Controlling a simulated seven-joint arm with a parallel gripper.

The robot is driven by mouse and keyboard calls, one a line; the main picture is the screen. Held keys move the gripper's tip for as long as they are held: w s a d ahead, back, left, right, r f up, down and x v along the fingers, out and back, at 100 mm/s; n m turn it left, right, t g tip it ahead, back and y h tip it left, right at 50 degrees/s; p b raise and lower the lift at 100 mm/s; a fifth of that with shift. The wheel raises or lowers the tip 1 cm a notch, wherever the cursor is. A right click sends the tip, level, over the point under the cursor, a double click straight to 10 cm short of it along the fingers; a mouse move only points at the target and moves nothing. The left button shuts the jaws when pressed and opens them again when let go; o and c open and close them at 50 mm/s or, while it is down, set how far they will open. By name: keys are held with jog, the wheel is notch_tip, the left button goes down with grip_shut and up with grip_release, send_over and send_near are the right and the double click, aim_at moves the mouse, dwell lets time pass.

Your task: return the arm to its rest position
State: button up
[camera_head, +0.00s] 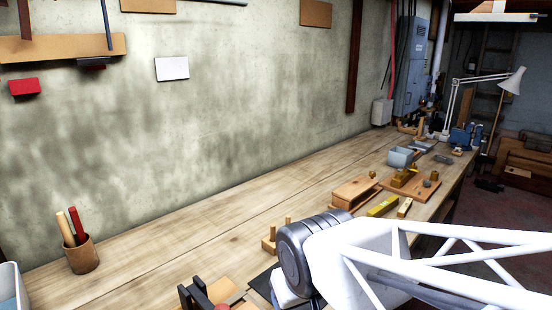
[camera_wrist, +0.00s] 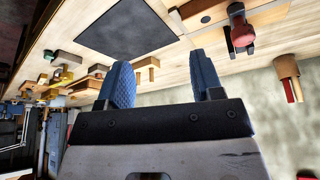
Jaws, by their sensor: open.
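My gripper (camera_wrist: 165,84) shows in the wrist view with two blue ridged fingers spread apart and nothing between them. The wrist view is upside down, with the wooden workbench in its upper part. In the head view my white arm reaches in from the right over the front of the workbench (camera_head: 190,228). Its grey round joint is near the middle, and the gripper's fingers are hidden there. A dark flat mat (camera_wrist: 128,28) lies on the bench beyond the fingers in the wrist view.
A wooden cup with handles (camera_head: 82,256) stands at the left of the bench. A wooden box (camera_head: 354,193), a yellow level (camera_head: 382,206) and a grey bin (camera_head: 400,157) stand farther right. A white lamp (camera_head: 512,82) is at the far end. The bench's back middle is clear.

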jog(key=s+d+r+m+g, duration=0.1)
jog(key=s+d+m, duration=0.1)
jog(key=d, duration=0.5)
jog(key=s+d+m+h, duration=0.1)
jog(key=s+d+m, duration=0.1)
jog(key=d, duration=0.6)
jog(key=shift+s+r+g, duration=0.35)
jog(key=shift+s+g, duration=0.05)
jog(key=shift+s, duration=0.4)
